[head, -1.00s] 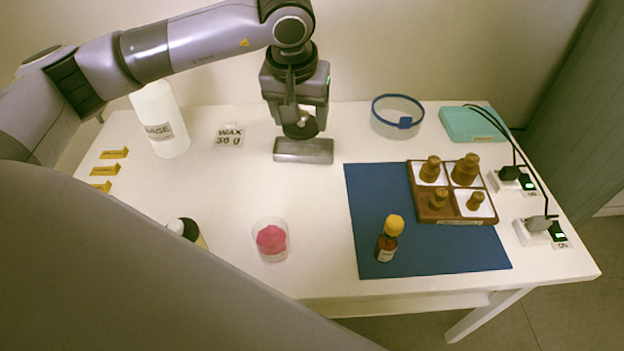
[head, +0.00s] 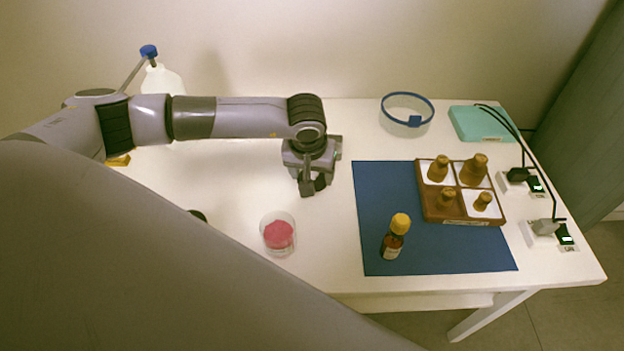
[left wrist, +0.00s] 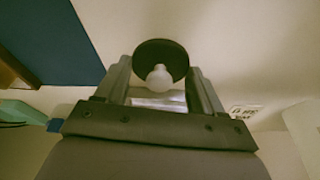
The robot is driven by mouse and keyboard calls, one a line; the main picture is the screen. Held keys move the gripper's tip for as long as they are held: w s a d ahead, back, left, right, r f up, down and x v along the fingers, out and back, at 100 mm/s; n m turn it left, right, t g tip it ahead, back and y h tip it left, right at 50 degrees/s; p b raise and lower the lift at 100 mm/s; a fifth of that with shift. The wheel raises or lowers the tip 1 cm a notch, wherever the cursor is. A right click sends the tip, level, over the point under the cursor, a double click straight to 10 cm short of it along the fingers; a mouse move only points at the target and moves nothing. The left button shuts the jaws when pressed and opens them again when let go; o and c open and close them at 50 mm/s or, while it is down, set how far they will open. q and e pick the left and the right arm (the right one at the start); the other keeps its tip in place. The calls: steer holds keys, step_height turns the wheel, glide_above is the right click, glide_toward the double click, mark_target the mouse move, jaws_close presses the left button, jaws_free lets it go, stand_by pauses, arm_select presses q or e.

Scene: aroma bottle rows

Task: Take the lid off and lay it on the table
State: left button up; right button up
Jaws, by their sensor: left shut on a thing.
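My left gripper (head: 313,190) hangs over the table left of the blue mat, pointing down. It is shut on the lid, a dark round disc (left wrist: 158,55) with a pale knob (left wrist: 160,78) that sits between the fingers in the left wrist view. In the head view I cannot make out the lid clearly under the gripper, nor tell whether it touches the table. My right gripper is in neither view.
A clear cup with pink contents (head: 279,233) stands close in front of the gripper. An amber bottle with a yellow cap (head: 394,238) and a brown tray (head: 432,213) of stoppers are on the blue mat (head: 375,190). A blue-rimmed bowl (head: 407,110) stands behind.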

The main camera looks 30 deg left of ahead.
mark_target(311, 177)
arm_select(q)
step_height(311, 177, down, 3)
steer(key=shift+f, duration=0.1)
steer(key=o, duration=1.2)
steer(key=shift+f, duration=0.1)
steer(key=shift+r, duration=0.4)
steer(key=v, duration=1.1)
steer(key=shift+s+r+b, duration=0.15)
steer(key=shift+r+b, duration=0.1)
steer(key=shift+b, duration=0.1)
steer(key=shift+s, duration=0.1)
